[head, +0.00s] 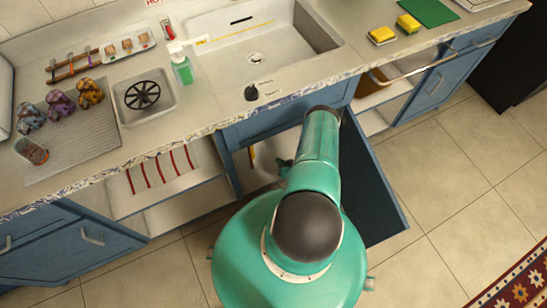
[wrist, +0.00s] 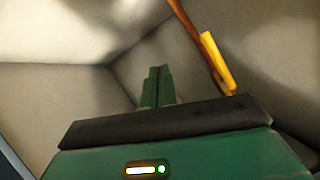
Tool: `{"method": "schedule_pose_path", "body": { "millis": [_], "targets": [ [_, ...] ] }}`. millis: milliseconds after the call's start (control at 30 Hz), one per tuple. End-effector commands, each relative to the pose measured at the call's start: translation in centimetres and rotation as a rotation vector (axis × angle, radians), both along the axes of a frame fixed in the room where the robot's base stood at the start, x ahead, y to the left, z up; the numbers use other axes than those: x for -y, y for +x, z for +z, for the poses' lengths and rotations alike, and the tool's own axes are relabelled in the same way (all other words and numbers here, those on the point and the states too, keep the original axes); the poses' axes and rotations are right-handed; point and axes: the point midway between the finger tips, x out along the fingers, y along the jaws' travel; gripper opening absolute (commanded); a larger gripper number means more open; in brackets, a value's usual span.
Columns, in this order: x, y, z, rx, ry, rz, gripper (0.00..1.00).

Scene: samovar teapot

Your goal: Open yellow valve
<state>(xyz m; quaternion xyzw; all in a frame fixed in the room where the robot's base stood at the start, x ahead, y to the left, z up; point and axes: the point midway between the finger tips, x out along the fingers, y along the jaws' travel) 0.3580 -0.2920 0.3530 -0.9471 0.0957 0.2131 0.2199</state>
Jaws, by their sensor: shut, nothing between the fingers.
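The yellow valve (wrist: 216,62) shows in the wrist view as a yellow lever on a thin copper-brown pipe (wrist: 184,20), inside the cabinet under the sink. The lever slants down to the right, just right of my gripper. My gripper (wrist: 157,72) has its green fingers together with nothing between them. A gap shows between the fingers and the lever in the picture; I cannot tell the depth between them. In the head view a bit of yellow (head: 251,157) shows in the open cabinet, left of my arm. My gripper is mostly hidden by my arm there.
The cabinet door (head: 378,190) stands open to the right of my arm. Pale cabinet walls (wrist: 50,90) surround my gripper. The sink (head: 258,45) and counter edge (head: 180,140) are above. An open shelf (head: 165,185) is at left. The tiled floor (head: 450,190) at right is clear.

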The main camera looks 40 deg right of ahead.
Motion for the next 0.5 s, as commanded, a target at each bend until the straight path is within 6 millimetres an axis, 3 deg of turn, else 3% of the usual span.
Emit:
{"method": "schedule_pose_path", "body": {
  "millis": [200,500],
  "targets": [
    [0.6,-3.2,0.0,0.0,0.0,-0.001,0.0],
    [0.9,-4.0,0.1,0.0,0.001,-0.001,0.0]
  ]
}}
